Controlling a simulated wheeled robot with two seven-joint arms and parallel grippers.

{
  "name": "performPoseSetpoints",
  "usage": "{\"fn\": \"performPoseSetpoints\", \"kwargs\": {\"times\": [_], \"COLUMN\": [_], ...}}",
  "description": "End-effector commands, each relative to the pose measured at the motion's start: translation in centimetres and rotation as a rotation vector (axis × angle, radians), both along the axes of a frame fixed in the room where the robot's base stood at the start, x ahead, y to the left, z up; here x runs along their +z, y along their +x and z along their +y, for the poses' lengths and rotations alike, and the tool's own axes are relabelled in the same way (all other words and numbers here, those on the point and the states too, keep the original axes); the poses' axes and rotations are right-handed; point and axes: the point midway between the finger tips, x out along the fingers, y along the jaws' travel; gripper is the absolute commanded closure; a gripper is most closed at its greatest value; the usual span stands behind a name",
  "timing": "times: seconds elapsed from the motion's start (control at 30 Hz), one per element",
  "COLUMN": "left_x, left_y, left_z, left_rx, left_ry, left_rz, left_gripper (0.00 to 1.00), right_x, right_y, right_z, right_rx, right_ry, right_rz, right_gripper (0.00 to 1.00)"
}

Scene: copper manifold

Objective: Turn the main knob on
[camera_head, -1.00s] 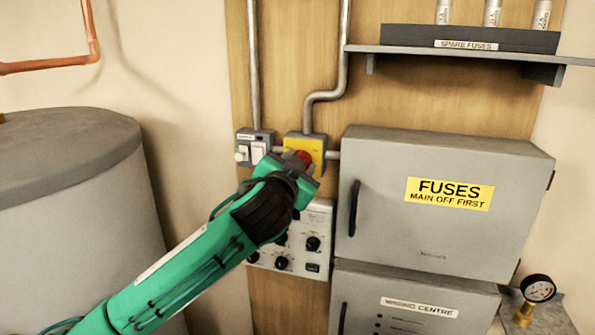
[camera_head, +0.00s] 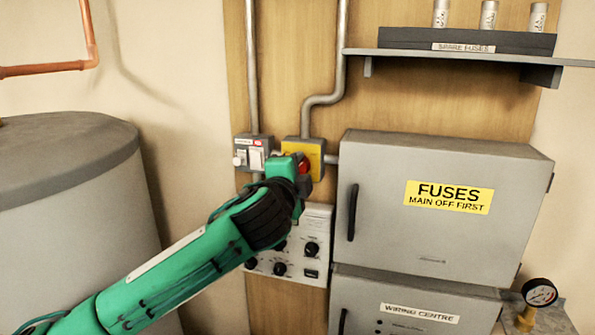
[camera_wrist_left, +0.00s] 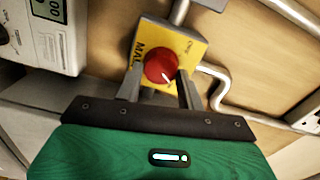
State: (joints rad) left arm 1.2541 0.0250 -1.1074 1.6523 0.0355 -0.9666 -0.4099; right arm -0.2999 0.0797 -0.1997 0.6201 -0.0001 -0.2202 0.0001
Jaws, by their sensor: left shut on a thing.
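The main knob is a round red knob (camera_head: 304,167) on a yellow plate (camera_head: 315,147) on the wooden board, left of the fuse box. My left gripper (camera_head: 300,164) is at the knob and partly covers it in the head view. In the left wrist view the red knob (camera_wrist_left: 158,66) sits between the fingers of my left gripper (camera_wrist_left: 160,84), which are shut on it. A small white mark shows on the knob's face. The yellow plate (camera_wrist_left: 190,46) there reads "MAIN", partly visible. My right gripper is not in view.
A grey switch box (camera_head: 242,146) is just left of the plate. A control panel (camera_head: 318,225) with black knobs is below. The fuse box (camera_head: 440,250) stands right, with a shelf (camera_head: 470,54) above. A grey tank (camera_head: 60,220) is at left.

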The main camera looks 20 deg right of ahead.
Motion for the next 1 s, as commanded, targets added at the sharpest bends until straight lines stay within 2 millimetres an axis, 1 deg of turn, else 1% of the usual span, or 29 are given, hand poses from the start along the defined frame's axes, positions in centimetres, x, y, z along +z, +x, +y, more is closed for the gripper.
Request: {"fn": "performPoseSetpoints", "kwargs": {"times": [0.2,0.4,0.9,0.93,0.97,1.0], "left_x": [0.16,0.17,0.24,0.25,0.25,0.23], "left_y": [0.15,0.14,0.14,0.14,0.14,0.12], "left_z": [0.15,0.14,0.14,0.14,0.14,0.12], "left_rx": [0.003,0.004,0.004,0.004,0.004,0.004], "left_ry": [0.089,0.13,0.142,0.141,0.141,0.142], "left_rz": [-0.063,-0.092,-0.101,-0.102,-0.102,-0.101], "left_gripper": [0.85,0.85,0.85,0.56,0.5,0.42], "right_x": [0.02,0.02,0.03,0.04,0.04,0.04], "right_y": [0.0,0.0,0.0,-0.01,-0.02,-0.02], "right_z": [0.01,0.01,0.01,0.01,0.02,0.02], "right_rx": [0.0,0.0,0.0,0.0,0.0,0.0], "right_ry": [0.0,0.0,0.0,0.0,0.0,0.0], "right_rz": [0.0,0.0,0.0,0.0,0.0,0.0], "right_gripper": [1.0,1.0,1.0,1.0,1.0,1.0]}}
